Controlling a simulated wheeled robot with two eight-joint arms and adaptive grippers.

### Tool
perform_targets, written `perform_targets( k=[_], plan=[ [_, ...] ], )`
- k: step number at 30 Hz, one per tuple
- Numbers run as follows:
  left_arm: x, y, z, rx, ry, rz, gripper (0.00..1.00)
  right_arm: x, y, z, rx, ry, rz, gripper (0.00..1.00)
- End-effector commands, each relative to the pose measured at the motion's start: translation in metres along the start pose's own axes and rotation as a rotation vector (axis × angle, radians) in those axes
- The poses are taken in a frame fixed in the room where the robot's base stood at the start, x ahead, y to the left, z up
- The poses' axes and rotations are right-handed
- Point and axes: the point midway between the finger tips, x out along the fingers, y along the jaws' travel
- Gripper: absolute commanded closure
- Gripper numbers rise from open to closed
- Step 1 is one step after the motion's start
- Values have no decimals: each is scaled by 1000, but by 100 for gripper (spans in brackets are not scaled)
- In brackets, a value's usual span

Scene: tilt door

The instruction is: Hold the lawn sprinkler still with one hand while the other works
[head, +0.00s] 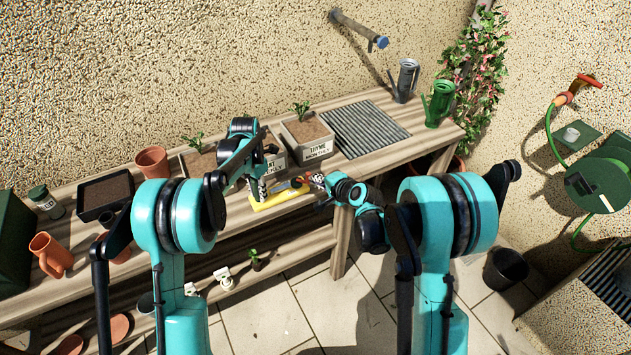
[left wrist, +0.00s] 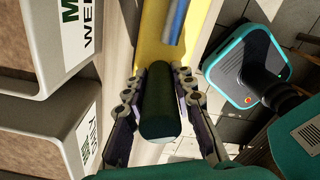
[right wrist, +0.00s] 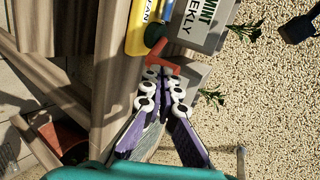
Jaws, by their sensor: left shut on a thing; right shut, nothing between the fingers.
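The lawn sprinkler (head: 270,200) lies on the bench near its front edge. Its long yellow base (left wrist: 151,40) and a blue bar (left wrist: 176,22) show in the left wrist view. My left gripper (head: 260,190) is shut on a dark green cylinder (left wrist: 158,100), in line with the yellow base. In the right wrist view the yellow base (right wrist: 143,22) has a dark green round part (right wrist: 155,36) and an orange-red piece (right wrist: 162,56) beside it. My right gripper (head: 318,181) is shut and empty, its fingertips (right wrist: 164,74) close to the orange-red piece. I cannot tell whether they touch.
Labelled planters (head: 307,138) stand just behind the sprinkler. A ridged grey mat (head: 365,130), a green watering can (head: 439,103) and a grey one (head: 406,80) are at the right. A black tray (head: 105,193) and terracotta pots (head: 152,161) are at the left.

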Motion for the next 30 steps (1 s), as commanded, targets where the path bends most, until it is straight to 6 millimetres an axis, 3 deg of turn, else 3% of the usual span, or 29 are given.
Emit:
perform_targets(
  k=[14,30],
  plan=[
    [0,0,0,0,0,0,100,4,-3,-10,-59,-103,-2,100],
    [0,0,0,1,0,-1,100,19,-12,-30,-237,-405,-6,100]
  ],
)
